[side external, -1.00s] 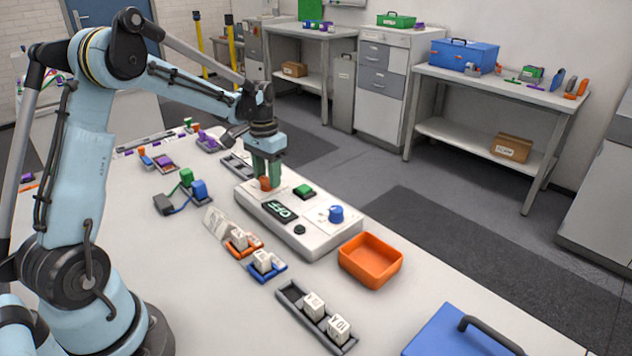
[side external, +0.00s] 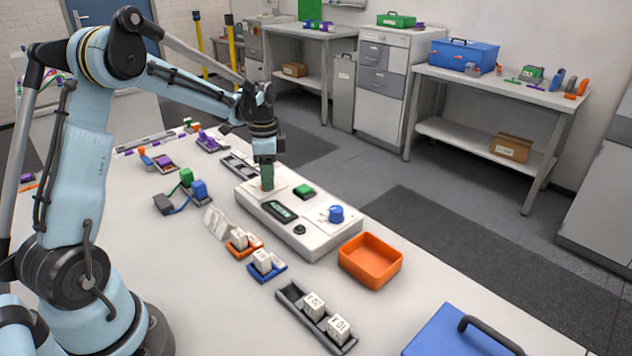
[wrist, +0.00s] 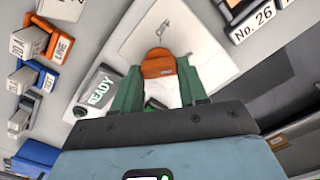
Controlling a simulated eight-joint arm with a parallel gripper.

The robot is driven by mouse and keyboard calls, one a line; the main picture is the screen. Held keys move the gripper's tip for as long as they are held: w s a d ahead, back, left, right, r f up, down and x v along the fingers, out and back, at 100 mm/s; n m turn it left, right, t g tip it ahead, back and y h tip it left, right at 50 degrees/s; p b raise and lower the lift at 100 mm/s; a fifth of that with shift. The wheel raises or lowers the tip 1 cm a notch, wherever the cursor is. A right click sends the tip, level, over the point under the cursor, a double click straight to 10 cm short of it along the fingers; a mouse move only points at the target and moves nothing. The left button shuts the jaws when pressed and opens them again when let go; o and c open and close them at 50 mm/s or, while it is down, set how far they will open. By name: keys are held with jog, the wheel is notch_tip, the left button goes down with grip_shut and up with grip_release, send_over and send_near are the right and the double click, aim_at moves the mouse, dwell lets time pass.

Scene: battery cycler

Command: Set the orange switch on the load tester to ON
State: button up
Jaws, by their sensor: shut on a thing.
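The load tester (side external: 318,243) is a long white box on the table. Its orange switch (wrist: 158,63) sits on a white plate at the far end. My gripper (side external: 267,184) points down over that end, its green fingers on either side of the switch. In the wrist view my gripper (wrist: 160,70) is shut on the orange switch. The display (wrist: 101,91) reads READY in the wrist view. In the side view the switch is mostly hidden by the fingers.
A green button (side external: 304,191), a blue knob (side external: 336,213) and a black knob (side external: 299,230) are on the tester. An orange bin (side external: 371,260) stands at its near end. Trays with labelled white blocks (side external: 314,306) lie in front. A blue case (side external: 462,332) is at the near right.

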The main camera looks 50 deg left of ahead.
jog(key=shift+m, duration=0.4)
jog(key=o, duration=1.1)
jog(key=shift+c, duration=0.2)
jog(key=shift+r, duration=0.1)
notch_tip(320, 180, up, 12)
jog(key=s+d+f+n+t, duration=0.1)
jog(key=s+d+n+t, duration=0.2)
jog(key=s+d, duration=0.3)
jog(key=s+d+f+n+t, duration=0.2)
jog(key=s+d+n+t, duration=0.2)
jog(key=d, duration=0.8)
jog(key=shift+s+f+n, duration=0.2)
jog(key=shift+s+n, duration=0.4)
jog(key=shift+s, duration=0.65)
